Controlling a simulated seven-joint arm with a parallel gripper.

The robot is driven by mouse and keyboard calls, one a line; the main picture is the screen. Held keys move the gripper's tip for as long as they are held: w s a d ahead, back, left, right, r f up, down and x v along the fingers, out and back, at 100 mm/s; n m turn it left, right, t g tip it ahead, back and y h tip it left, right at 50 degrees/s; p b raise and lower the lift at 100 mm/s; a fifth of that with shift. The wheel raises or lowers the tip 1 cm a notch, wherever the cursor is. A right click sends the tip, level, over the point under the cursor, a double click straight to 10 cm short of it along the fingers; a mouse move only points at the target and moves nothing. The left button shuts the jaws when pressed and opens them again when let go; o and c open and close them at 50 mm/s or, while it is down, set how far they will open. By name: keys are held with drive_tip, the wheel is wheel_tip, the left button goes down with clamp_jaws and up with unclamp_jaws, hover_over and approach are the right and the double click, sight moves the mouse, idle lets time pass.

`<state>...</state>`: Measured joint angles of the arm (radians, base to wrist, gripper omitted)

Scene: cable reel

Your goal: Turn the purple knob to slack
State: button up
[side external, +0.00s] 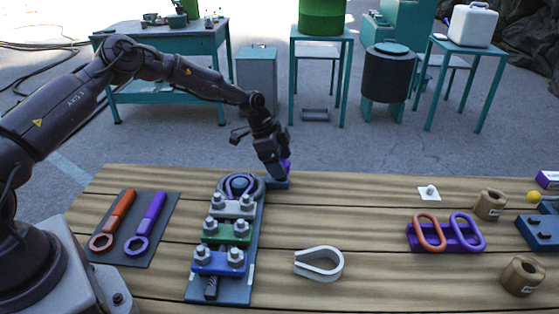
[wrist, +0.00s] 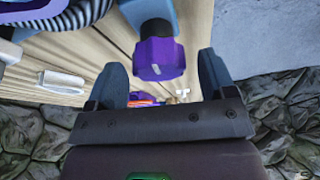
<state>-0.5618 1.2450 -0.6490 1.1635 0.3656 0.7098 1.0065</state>
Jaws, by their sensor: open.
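The purple knob (wrist: 160,59) sits on a blue mount in the wrist view, between and just beyond the two fingers of my gripper (wrist: 160,78). A pale mark shows on the knob's face. My gripper is open and no finger visibly touches the knob. In the side external view, my gripper (side external: 277,168) is at the far edge of the table, above the end of the blue base, and it hides most of the knob (side external: 287,166). Only a sliver of purple shows there.
Next to the knob, a blue base (side external: 235,290) carries grey, green and blue clamps and a loop. Orange (side external: 115,220) and purple (side external: 147,222) wrenches lie on a dark mat. A silver thimble (side external: 320,265) and purple rack (side external: 440,240) stand right. Table between is clear.

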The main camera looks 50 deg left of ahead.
drive_tip(key=shift+c, duration=0.4)
drive_tip(key=c, duration=0.8)
drive_tip(key=shift+n+t, duration=0.3)
drive_tip(key=shift+n, duration=0.5)
drive_tip(key=o, duration=0.9)
drive_tip(key=v, duration=1.3)
drive_tip(key=shift+d, duration=0.15)
